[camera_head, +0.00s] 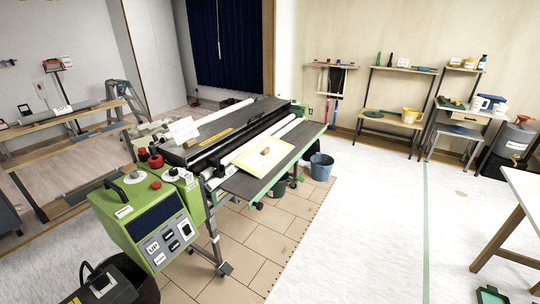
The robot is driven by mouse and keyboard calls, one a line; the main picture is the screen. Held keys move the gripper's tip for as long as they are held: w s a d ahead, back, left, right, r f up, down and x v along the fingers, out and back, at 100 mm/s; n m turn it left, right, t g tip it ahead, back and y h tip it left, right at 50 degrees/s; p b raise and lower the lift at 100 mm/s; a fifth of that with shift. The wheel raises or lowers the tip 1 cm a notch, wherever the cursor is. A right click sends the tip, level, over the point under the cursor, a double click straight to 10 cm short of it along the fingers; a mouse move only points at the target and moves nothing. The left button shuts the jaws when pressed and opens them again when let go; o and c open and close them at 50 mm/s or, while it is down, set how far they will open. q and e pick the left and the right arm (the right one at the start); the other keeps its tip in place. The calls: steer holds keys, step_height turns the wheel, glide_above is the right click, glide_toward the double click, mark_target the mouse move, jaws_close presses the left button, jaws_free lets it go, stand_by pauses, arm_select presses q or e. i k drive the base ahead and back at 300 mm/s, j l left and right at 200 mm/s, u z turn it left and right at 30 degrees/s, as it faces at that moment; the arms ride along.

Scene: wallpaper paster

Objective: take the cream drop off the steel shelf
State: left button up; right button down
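I cannot make out a cream drop or a plainly steel shelf in the head view. Two shelf units stand against the right back wall. The right unit (465,69) has small bottles on top and white containers below. Their contents are too small to name surely. Neither of my grippers is in view.
A green pasting machine (140,235) with a long dark table stands in the middle. A blue bucket (321,167) is beside it. A wooden bench (60,143) is at the left, a white-topped table (524,188) at the right. The pale floor (380,220) between is mostly clear.

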mark_target(259, 160)
steer(key=i+l, duration=0.25)
steer(key=i+l+u, duration=0.1)
steer(key=l, duration=0.4)
steer(key=i+l, duration=0.55)
steer(key=l, duration=0.2)
steer(key=i+l+u, duration=0.1)
steer(key=i+l, duration=0.15)
steer(key=l, duration=0.15)
